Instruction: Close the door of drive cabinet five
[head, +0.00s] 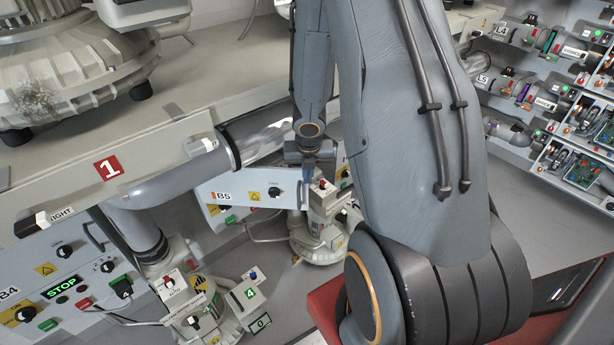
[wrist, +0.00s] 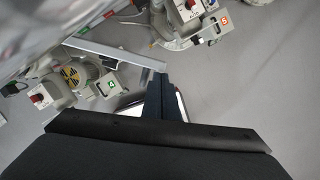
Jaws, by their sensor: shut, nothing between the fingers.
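Drive cabinet five, labelled B5 (head: 224,208), shows in the middle of the head view as a pale panel with a yellow warning sign and a black knob. My arm hides part of its right side. In the wrist view, a thin pale panel edge (wrist: 115,53), which looks like the top of its door standing out from the cabinet, runs to the tips of my gripper (wrist: 160,80). My gripper is shut and empty, pointing at the end of that edge. I cannot tell whether they touch. In the head view my gripper (head: 309,176) is beside the panel's right part.
A blower with a red knob (head: 322,186) stands right of the panel. Blower 4 (head: 250,294) and cabinet B4 (head: 35,270) are at lower left. A large pipe (head: 180,183) crosses above. Grey floor (wrist: 260,100) is clear on the wrist view's right.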

